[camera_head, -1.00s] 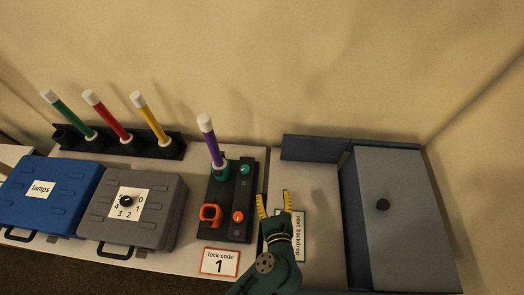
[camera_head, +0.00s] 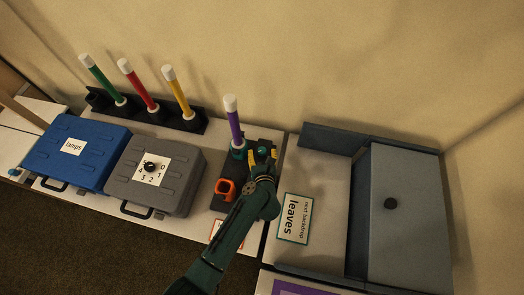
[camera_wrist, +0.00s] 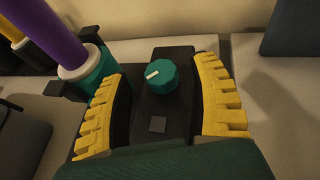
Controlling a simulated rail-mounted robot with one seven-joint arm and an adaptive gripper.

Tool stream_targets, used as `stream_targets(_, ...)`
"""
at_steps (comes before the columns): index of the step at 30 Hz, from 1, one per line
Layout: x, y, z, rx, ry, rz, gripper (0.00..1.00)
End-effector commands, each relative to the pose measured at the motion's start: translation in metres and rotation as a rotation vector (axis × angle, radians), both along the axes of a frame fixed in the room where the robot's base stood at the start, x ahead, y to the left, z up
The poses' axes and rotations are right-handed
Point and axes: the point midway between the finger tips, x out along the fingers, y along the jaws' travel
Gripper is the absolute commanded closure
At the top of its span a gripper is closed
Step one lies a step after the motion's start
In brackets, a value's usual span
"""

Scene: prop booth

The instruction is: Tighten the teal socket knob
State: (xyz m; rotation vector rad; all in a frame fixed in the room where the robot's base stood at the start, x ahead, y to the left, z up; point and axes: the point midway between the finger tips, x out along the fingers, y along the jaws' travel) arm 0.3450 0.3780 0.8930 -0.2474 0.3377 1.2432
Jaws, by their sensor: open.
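The teal socket knob (camera_wrist: 162,77) is a round ribbed knob with a white pointer mark, on top of a black socket block (camera_wrist: 157,103). In the wrist view it stands between the two yellow fingers of my open gripper (camera_wrist: 162,100), a little beyond their middle and apart from both. In the head view my gripper (camera_head: 262,155) is over the back of the block and largely hides the knob. A purple lamp tube (camera_wrist: 47,31) with a white cap stands in a teal collar (camera_wrist: 91,75) just left of the left finger.
An orange holder (camera_head: 225,189) sits on the block's front left. A grey case (camera_head: 153,190) with a dial and a blue lamps case (camera_head: 79,155) stand left. Green, red and yellow tubes stand in a rack (camera_head: 150,113) behind. A leaves card (camera_head: 295,218) and grey box (camera_head: 410,220) are right.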

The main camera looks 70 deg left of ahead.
Motion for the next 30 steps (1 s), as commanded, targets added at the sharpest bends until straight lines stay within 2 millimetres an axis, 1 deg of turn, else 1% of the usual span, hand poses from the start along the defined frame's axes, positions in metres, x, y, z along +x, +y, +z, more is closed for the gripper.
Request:
stream_targets(1,0.002,0.007,-0.005,-0.001,0.001,0.002,0.37)
stream_targets(4,0.005,0.016,-0.008,0.000,0.000,0.000,0.37)
stream_targets(13,0.006,0.018,-0.008,-0.001,0.001,0.000,0.37)
stream_targets(14,0.006,0.018,-0.008,-0.001,0.001,0.000,0.40)
stream_targets(15,0.006,0.018,-0.008,-0.001,0.001,0.000,0.48)
stream_targets(17,0.006,0.018,-0.008,-0.001,0.001,0.000,0.60)
stream_targets(21,0.006,0.018,-0.008,-0.001,0.001,0.000,0.86)
stream_targets(23,0.006,0.018,-0.008,-0.001,0.001,0.000,0.98)
stream_targets(24,0.006,0.018,-0.008,-0.001,0.001,0.000,1.00)
stream_targets(30,0.006,0.018,-0.008,-0.001,0.001,-0.001,1.00)
